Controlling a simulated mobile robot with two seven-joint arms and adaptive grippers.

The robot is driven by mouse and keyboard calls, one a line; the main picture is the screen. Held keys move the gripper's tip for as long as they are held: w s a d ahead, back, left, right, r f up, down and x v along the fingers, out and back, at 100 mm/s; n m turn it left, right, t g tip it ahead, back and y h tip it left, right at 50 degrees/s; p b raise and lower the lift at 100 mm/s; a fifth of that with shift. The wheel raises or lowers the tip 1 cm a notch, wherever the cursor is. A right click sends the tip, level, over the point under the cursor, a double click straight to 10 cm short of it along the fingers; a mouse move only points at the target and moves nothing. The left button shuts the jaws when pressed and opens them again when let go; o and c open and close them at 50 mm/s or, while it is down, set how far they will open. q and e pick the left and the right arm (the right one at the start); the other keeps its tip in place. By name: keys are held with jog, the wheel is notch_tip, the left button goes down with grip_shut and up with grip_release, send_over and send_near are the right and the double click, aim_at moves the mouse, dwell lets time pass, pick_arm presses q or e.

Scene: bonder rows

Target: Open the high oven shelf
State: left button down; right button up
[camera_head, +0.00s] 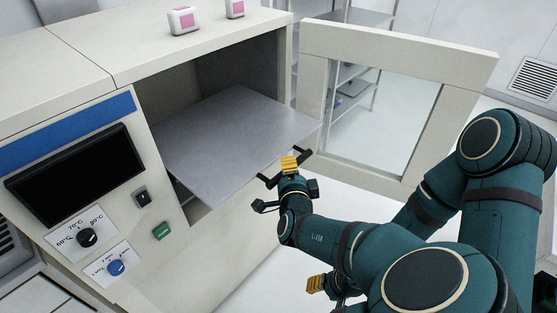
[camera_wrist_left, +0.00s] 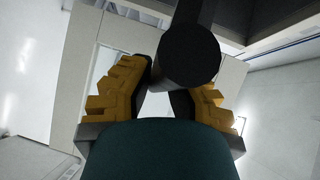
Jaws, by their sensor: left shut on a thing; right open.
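The oven shelf (camera_head: 235,130) is a flat grey metal plate in the oven's open chamber, with its front end sticking out past the opening. A black bar handle (camera_head: 267,180) is at its front edge. My left gripper (camera_head: 289,163) is shut on the handle, its yellow fingers around the middle of the bar. In the left wrist view, the dark round end of the handle (camera_wrist_left: 190,55) shows between the yellow fingers (camera_wrist_left: 174,84). My right gripper (camera_head: 316,284) is low in the head view, open and away from the oven, partly hidden by my arm.
The oven door (camera_head: 312,80), with a glass window, stands wide open at the right. The oven front has a black screen (camera_head: 75,173), knobs and a green switch (camera_head: 161,231). Two small white-and-pink boxes (camera_head: 183,20) stand on top. Clear floor lies before the shelf.

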pick_arm(q)
jog(key=shift+s+d, duration=0.3)
jog(key=shift+d, duration=0.25)
jog(key=c, duration=0.9)
grip_release()
jog(key=shift+w, duration=0.1)
jog(key=shift+o, duration=0.2)
